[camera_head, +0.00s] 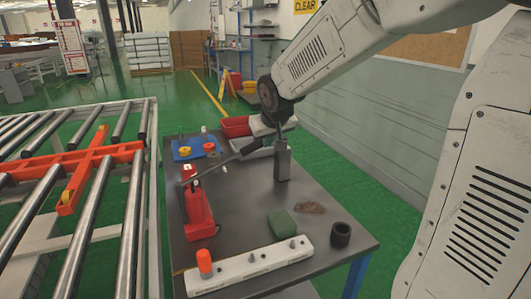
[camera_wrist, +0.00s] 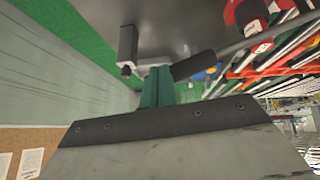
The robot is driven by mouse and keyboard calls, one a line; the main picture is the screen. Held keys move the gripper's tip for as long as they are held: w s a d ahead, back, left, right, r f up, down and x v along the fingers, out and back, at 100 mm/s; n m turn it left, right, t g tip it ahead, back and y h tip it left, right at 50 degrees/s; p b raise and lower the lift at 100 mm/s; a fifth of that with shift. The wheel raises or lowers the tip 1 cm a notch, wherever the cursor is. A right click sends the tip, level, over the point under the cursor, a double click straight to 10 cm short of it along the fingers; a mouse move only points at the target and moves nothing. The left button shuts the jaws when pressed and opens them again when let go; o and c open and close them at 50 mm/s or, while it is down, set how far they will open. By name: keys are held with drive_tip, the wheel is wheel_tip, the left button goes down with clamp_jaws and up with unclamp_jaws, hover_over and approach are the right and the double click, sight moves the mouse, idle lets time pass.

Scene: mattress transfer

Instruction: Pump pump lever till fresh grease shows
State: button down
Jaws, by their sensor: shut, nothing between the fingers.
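The grease pump (camera_head: 198,212) is a red upright body on the grey table. Its thin lever (camera_head: 208,171) slopes up to the right toward my arm and ends in a dark grip. In the wrist view, the dark grip (camera_wrist: 194,65) lies right beside the tips of my gripper (camera_wrist: 159,72). The fingers are together with nothing between them; I cannot tell whether they touch the grip. A white strip (camera_head: 245,268) with several small fittings and an orange cap (camera_head: 204,262) lies at the front. I cannot make out any grease on the fittings.
A grey post (camera_head: 282,162) stands just right of the lever's end. A green block (camera_head: 282,222), brown rag (camera_head: 311,207) and black cup (camera_head: 340,235) lie front right. A blue tray (camera_head: 183,153) and red bin (camera_head: 236,126) are behind. A roller conveyor (camera_head: 130,215) borders the left.

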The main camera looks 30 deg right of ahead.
drive_tip(key=v, duration=0.3)
drive_tip(key=shift+s+d+r, duration=0.1)
drive_tip(key=shift+d+r, duration=0.1)
drive_tip(key=shift+r, duration=0.05)
drive_tip(key=s+a+f+g+y, duration=0.1)
drive_tip(key=s+a+g, duration=0.1)
drive_tip(key=s, duration=1.3)
drive_tip(key=s+a+f+g, duration=0.1)
drive_tip(key=s+a+g, duration=0.2)
drive_tip(key=s, duration=1.3)
drive_tip(key=shift+s+a+f+n+g+y, duration=0.2)
drive_tip(key=shift+a+f+n+g+y, duration=0.15)
drive_tip(key=shift+a, duration=0.55)
drive_tip(key=shift+f, duration=0.1)
